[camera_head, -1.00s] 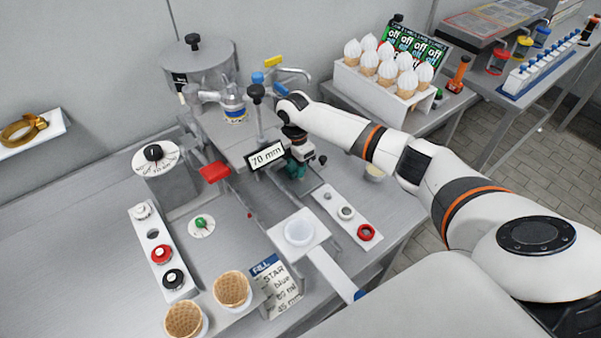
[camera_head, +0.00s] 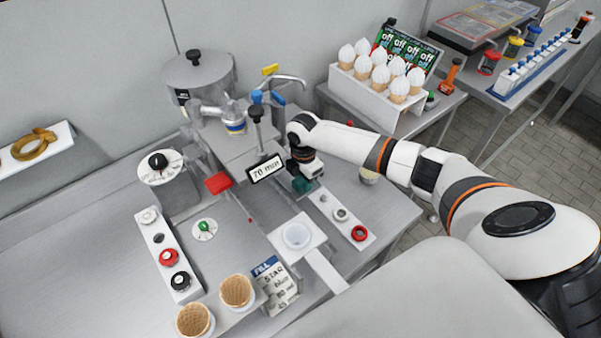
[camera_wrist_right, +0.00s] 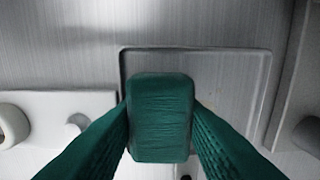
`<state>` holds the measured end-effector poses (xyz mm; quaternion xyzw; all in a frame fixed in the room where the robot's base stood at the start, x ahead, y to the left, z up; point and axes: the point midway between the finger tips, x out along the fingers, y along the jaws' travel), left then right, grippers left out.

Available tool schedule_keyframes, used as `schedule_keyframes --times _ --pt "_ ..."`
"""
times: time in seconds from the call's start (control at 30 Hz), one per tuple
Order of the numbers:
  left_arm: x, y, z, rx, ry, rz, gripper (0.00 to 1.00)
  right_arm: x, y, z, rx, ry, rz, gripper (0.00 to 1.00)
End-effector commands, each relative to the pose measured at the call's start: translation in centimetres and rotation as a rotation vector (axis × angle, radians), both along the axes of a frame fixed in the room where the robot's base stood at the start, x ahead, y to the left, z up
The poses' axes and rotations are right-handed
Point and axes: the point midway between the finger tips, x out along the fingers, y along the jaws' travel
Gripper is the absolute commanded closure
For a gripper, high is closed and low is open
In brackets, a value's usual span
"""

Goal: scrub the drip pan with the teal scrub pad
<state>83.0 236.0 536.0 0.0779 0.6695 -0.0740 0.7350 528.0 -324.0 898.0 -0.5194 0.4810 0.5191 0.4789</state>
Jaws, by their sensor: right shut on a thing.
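My right gripper (camera_wrist_right: 160,118) is shut on the teal scrub pad (camera_wrist_right: 161,105), a rounded block that fills the middle of the right wrist view between the two teal fingers. Below it lies the drip pan (camera_wrist_right: 232,72), a shallow brushed-metal tray with a raised rounded rim. The pad overlaps the pan in this view; whether it touches the pan floor I cannot tell. In the head view my right gripper (camera_head: 304,184) reaches down beside the machine, right of the "70 mm" sign, and the pad is mostly hidden there. My left gripper is out of view.
The machine (camera_head: 230,140) with its "70 mm" sign (camera_head: 267,169) stands close left of my right gripper. A white strip with rings (camera_head: 341,215) lies at its right. A white cup holder (camera_head: 297,236) is in front. Cones (camera_head: 380,72) stand on a rack behind.

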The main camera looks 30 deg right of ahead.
Motion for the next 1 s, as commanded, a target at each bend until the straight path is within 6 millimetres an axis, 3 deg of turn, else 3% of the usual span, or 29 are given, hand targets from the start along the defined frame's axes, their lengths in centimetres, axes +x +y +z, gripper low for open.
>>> schedule_keyframes --times 0.1,0.5,1.0 --pt "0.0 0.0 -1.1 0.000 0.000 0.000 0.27 0.8 0.1 -0.7 -0.001 0.003 -0.001 0.84" --pt "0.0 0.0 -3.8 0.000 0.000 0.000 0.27 4.5 0.4 -0.4 0.000 -0.002 0.000 0.84" --pt "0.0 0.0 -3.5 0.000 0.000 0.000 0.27 5.1 0.4 0.4 0.000 -0.003 0.000 0.84"
